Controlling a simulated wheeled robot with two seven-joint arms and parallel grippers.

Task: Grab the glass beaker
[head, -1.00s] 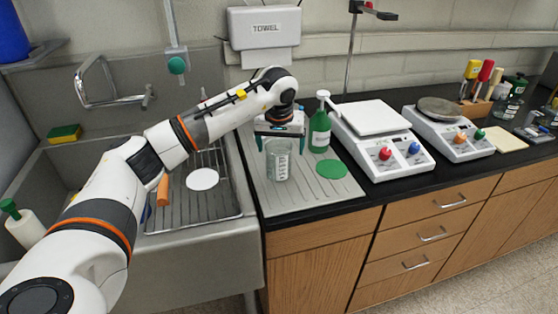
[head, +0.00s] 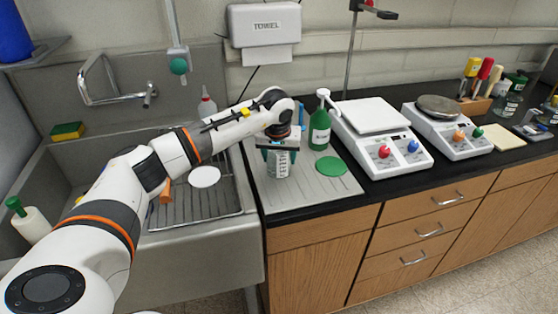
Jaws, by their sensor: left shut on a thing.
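The glass beaker (head: 279,166) is clear with white markings and stands upright at the drying mat on the left end of the counter; I cannot tell whether its base touches the mat. My right gripper is not in view.
A green bottle (head: 320,128) stands just right of the beaker, with a green disc (head: 331,166) on the grey mat (head: 308,189). A white scale (head: 385,148) stands farther right. The sink (head: 210,235) with a white disc (head: 205,177) is on the left.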

